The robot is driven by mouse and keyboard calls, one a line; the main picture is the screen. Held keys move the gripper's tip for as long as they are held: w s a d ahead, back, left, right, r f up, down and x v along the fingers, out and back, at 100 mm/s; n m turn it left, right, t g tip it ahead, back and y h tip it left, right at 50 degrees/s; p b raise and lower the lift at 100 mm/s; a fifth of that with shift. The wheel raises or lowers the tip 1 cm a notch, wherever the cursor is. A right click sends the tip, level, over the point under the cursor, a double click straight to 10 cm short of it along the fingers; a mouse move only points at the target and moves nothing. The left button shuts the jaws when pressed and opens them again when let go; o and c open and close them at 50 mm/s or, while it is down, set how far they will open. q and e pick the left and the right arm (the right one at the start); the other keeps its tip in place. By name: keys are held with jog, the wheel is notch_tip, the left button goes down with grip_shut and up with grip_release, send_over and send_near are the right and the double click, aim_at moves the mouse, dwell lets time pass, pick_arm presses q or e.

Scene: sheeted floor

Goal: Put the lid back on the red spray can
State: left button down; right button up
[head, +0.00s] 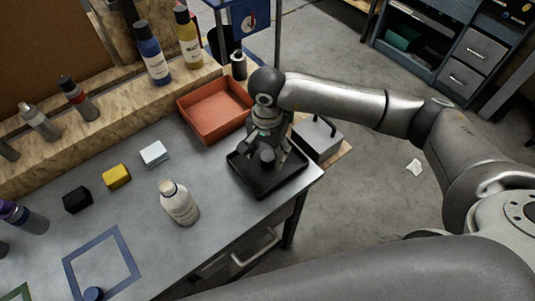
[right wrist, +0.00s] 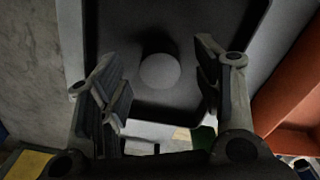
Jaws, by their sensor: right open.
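My right gripper (head: 266,148) is open above the black tray (head: 242,171) at the table's right corner. Between its fingers, a round pale grey piece (head: 267,156) stands in the tray. In the right wrist view this piece (right wrist: 160,71) sits between the two open fingers (right wrist: 165,95), apart from both, and looks like a small cap or lid. No plainly all-red can shows. My left gripper is not in view.
An orange-red bin (head: 213,127) sits behind the black tray; a grey box (head: 317,139) is to its right. A white bottle (head: 178,203) stands mid-table, near black, yellow and white blocks (head: 117,176). Several cans line the ledge.

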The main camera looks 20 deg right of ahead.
jog(key=shift+f, duration=1.15)
jog(key=shift+c, duration=0.3)
jog(key=c, duration=0.7)
